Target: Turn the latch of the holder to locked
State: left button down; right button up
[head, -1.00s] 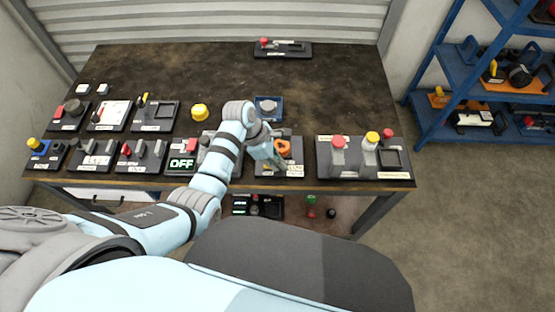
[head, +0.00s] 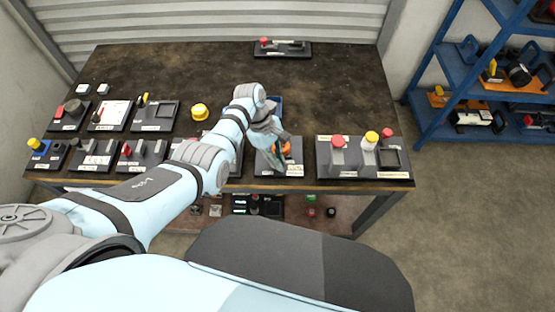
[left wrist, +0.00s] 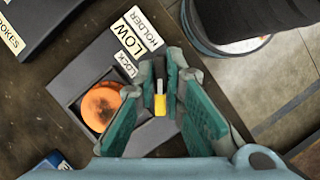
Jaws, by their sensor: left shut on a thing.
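The holder (head: 293,170) is a dark grey plate near the table's front edge. In the left wrist view, the holder plate (left wrist: 97,67) carries white labels reading HOLDER, LOW and LOCK. A round orange part (left wrist: 101,106) sits in its square recess; it shows partly in the head view too (head: 287,148). The latch (left wrist: 160,103), a small lever with a yellow end, stands between the teal fingers of my left gripper (left wrist: 163,84). This gripper (head: 274,158) is shut on the latch, over the holder. The exact latch angle against the LOCK label is unclear. My right gripper is out of view.
Right of the holder stands a panel (head: 352,172) with red and yellow knobs. Several other panels line the table's left side. The table's rear middle (head: 210,75) is clear.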

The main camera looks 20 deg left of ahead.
pick_arm(q)
jog(key=m+b, duration=0.1)
jog(key=m+g+b, duration=0.1)
jog(key=shift+w+f+m+y, duration=0.15)
jog(key=shift+m+y, duration=0.15)
jog(key=shift+m, duration=0.1)
jog(key=m+y+b, duration=0.1)
jog(key=m+b, duration=0.2)
jog(key=shift+d+m+g, duration=0.15)
jog(key=shift+m+g, duration=0.15)
jog(key=shift+g, duration=0.1)
jog(key=shift+m+g+y+b, duration=0.3)
jog(key=shift+m+y+b, duration=0.4)
jog(key=shift+m+b, duration=1.15)
jog(key=shift+m, duration=0.35)
jog(key=c, duration=1.7)
grip_release()
jog(key=shift+r+p, duration=0.2)
jog(key=shift+p, duration=0.1)
